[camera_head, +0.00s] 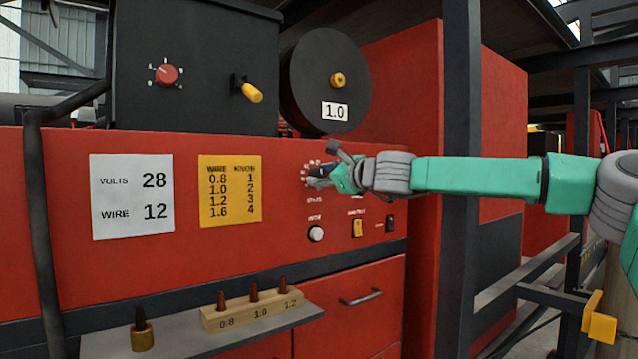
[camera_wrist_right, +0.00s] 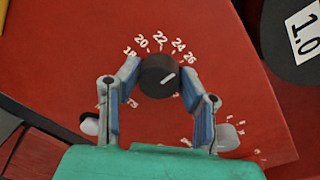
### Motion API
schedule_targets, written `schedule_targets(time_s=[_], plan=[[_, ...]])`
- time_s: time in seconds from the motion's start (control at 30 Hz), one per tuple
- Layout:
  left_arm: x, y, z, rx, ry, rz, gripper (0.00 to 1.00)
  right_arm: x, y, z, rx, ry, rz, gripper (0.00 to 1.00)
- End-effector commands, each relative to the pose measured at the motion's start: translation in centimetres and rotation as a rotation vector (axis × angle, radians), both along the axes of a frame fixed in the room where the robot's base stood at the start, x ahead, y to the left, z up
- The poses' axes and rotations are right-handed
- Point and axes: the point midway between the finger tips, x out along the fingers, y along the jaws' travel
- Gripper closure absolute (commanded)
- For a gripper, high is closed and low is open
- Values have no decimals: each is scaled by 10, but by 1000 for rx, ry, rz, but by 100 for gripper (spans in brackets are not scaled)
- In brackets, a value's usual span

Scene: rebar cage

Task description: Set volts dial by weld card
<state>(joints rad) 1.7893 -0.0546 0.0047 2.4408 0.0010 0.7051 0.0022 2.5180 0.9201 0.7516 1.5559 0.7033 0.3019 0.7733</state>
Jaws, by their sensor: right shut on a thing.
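The weld card (camera_head: 132,196) is a white sheet on the red machine panel, reading VOLTS 28 and WIRE 12. The volts dial (camera_wrist_right: 158,78) is a round black knob with a white mark. In the right wrist view, numbers 18 to 26 show around its top, and its mark points up and right, roughly toward 26. Further numbers on the right are hidden by a finger. My right gripper (camera_wrist_right: 160,92) is shut on the dial, one finger on each side. In the head view my right gripper (camera_head: 328,174) covers most of the dial. My left gripper is not in view.
A yellow wire chart (camera_head: 230,190) sits right of the card. Below the dial are a white button (camera_head: 316,234) and a yellow switch (camera_head: 357,228). A shelf (camera_head: 185,345) holds a tip block (camera_head: 250,314). A dark post (camera_head: 460,190) stands behind my right forearm.

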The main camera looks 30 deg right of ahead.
Motion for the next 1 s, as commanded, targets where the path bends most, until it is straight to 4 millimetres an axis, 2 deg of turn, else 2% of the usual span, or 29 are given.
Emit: schedule_targets(time_s=[0.03,0.6,1.0], plan=[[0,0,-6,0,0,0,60,1,-2,-9,47,12,-4,95],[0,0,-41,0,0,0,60,2,-1,-13,560,58,-4,95],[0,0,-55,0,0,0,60,3,-1,-13,764,76,-7,95]])
